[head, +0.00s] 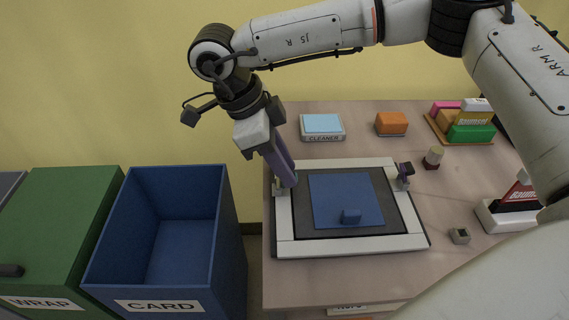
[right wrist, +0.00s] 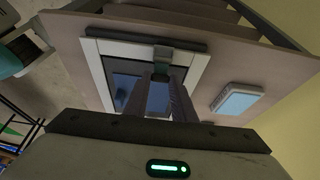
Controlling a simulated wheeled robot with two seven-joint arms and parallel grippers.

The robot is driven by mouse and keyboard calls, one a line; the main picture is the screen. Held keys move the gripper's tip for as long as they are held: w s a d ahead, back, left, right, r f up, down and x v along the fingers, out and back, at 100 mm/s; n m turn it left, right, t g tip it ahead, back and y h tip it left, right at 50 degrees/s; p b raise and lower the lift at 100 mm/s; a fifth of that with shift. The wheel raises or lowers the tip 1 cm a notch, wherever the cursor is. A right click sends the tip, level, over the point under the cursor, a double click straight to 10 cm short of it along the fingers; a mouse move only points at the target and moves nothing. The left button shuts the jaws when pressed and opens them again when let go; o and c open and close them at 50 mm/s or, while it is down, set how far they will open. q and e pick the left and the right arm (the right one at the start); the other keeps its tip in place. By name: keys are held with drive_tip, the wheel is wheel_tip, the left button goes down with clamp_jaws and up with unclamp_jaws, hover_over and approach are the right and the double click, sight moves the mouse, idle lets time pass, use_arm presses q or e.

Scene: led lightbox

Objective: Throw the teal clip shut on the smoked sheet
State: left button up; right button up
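The lightbox (head: 350,244) lies on the table with a pale frame. A dark smoked sheet (head: 385,190) covers its middle, with a blue square (head: 330,190) on top. My right gripper (head: 289,184) points down at the frame's left edge. The clip (head: 278,187) there is partly hidden by the fingers. In the right wrist view the two fingers (right wrist: 161,78) stand apart with the teal clip part (right wrist: 160,74) between their tips; I cannot tell whether they grip it. A dark purple clip (head: 404,172) stands raised at the frame's right edge. My left gripper is out of view.
A small blue block (head: 351,216) sits on the blue square. An open blue card bin (head: 165,306) stands left of the table.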

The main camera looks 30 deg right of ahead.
drive_tip(key=c, duration=0.5)
drive_tip(key=shift+o, duration=0.2)
